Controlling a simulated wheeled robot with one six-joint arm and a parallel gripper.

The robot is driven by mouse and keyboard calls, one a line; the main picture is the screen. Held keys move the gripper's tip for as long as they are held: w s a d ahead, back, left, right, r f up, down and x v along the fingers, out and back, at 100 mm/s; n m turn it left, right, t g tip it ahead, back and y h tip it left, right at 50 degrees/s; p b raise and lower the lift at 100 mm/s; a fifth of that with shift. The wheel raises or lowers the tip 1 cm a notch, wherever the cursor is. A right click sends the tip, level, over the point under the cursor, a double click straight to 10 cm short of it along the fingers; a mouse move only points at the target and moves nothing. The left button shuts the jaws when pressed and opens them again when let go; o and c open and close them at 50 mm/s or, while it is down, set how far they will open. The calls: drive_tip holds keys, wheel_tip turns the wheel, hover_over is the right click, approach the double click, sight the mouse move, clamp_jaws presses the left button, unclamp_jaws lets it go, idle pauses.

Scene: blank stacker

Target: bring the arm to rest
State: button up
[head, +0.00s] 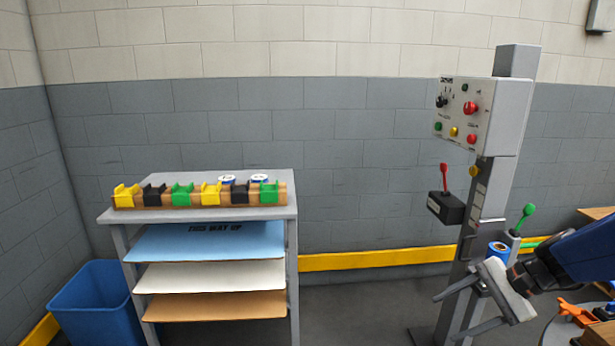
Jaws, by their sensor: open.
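My gripper (447,318) is at the lower right, in front of the foot of the control post. Its two grey fingers point left and are spread apart, with nothing between them. My dark blue arm (585,255) comes in from the right edge and holds the gripper raised above the floor. A blue-and-white can-like object (497,250) shows just above the gripper body; I cannot tell whether they touch.
The control box (485,110) on its post has knobs, buttons and levers. A rack (208,215) with coloured clips and shelved sheets stands left, beside a blue bin (95,305). A round table with an orange tool (577,313) is lower right. The middle floor is clear.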

drive_tip(key=s+a+r+n+t+h, duration=0.1)
drive_tip(key=s+a+r+n+h, duration=0.1)
drive_tip(key=s+n+h, duration=0.2)
drive_tip(key=s+a+r+n+t+h, duration=0.1)
drive_tip(key=s+a+r+n+h, duration=0.1)
drive_tip(key=s+n, duration=0.7)
drive_tip(key=shift+a+h, duration=0.15)
drive_tip(key=shift+h, duration=0.75)
drive_tip(key=shift+s, duration=0.1)
